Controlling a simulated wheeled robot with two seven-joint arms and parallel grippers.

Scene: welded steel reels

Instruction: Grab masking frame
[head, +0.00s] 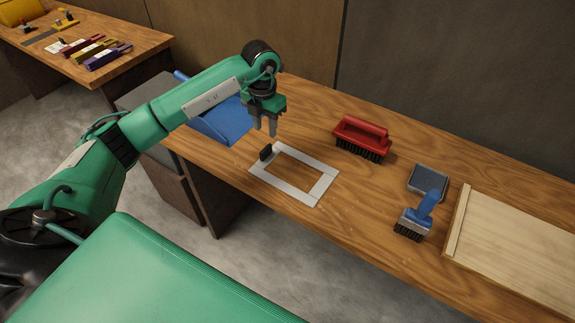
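The masking frame (322,187) is a flat, light grey rectangular frame with an open middle. It lies on the wooden table, and a small black grip (266,152) stands up at its left corner. My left gripper (265,130) points down above the table, a little above and behind the black grip. Its two fingers are apart with nothing seen between them. The gripper appears clear of the frame. My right gripper is not in view.
On the wooden table (300,98), a blue dustpan (222,122) lies left of the gripper. A red brush (362,137), a grey pad (429,180), a blue-handled brush (420,214) and a wooden board (520,245) lie to the right. Another table (130,62) stands at far left.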

